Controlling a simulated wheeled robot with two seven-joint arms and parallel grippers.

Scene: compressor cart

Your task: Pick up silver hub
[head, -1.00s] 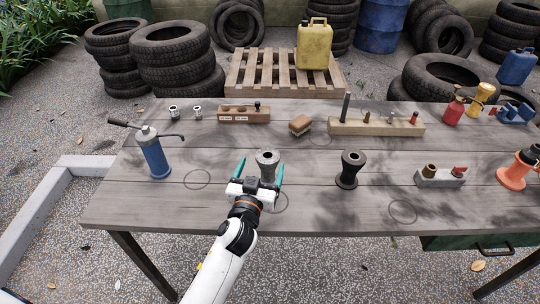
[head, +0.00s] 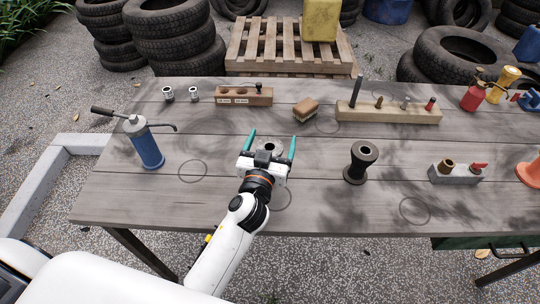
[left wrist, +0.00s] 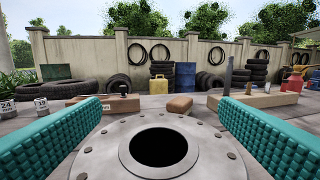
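The silver hub (head: 271,147) stands on the wooden table, mostly hidden behind my left gripper in the head view. In the left wrist view its round bolted flange (left wrist: 111,153) with a dark central hole fills the lower middle. My left gripper (head: 271,138) is open, with one teal finger on each side of the hub's top. In the left wrist view the fingers (left wrist: 155,122) stand apart, with gaps visible between them and the hole's collar. Whether either finger touches the hub I cannot tell. My right gripper is not in view.
A black hub (head: 361,163) stands to the right. A blue grease pump (head: 149,150) stands to the left. Behind are a brown brush (head: 306,108), a wooden block with holes (head: 229,97) and a wooden peg rail (head: 400,115). Bare tabletop lies between them.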

